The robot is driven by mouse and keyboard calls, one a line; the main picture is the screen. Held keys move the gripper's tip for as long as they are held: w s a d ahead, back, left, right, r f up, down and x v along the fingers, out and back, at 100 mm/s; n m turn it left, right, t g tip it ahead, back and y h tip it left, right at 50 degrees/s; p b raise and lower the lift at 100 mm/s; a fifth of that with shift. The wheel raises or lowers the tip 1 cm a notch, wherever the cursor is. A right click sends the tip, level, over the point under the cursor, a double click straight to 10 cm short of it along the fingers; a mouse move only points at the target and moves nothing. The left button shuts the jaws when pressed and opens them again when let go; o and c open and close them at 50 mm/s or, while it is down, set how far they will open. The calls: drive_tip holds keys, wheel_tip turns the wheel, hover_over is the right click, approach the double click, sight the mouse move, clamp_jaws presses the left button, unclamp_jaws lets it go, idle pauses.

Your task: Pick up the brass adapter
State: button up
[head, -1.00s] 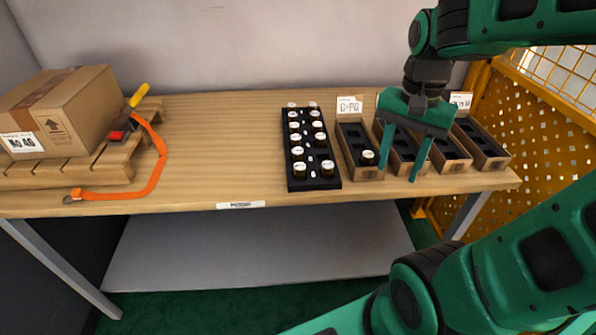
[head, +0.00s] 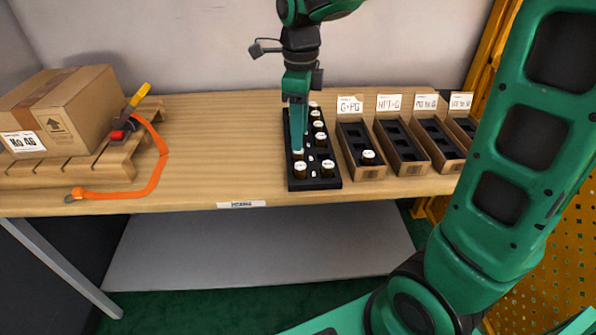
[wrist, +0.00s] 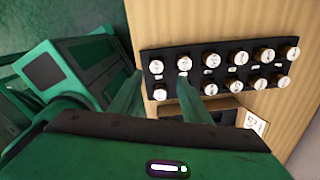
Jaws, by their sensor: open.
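The adapters are small brass-coloured cylinders with white tops, standing in two rows in a black tray (head: 311,186). Two front ones show in the head view, a left adapter (head: 300,166) and a right adapter (head: 328,165). My gripper (head: 298,150) is over the left side of the tray, pointing down and empty. In the wrist view my open gripper (wrist: 160,80) has its fingertips around the tray's left end, near an upper adapter (wrist: 156,66) and a lower adapter (wrist: 160,94). The fingers hide part of the tray. I cannot tell whether they reach down beside an adapter.
Several labelled wooden bins stand right of the tray; the nearest bin (head: 367,175) holds one white-topped piece (head: 368,156). A cardboard box (head: 62,105) on a pallet (head: 75,172) and an orange strap (head: 160,165) are at left. The table between is clear.

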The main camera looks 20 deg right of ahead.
hover_over(300, 165)
drive_tip(key=f, duration=0.4)
drive_tip(key=shift+w+f, duration=0.2)
drive_tip(key=shift+w, duration=0.1)
drive_tip(key=shift+s+f, duration=0.15)
drive_tip(key=shift+f, duration=1.25)
drive_tip(key=shift+s+f, duration=0.1)
drive_tip(key=shift+f, duration=1.25)
clamp_jaws()
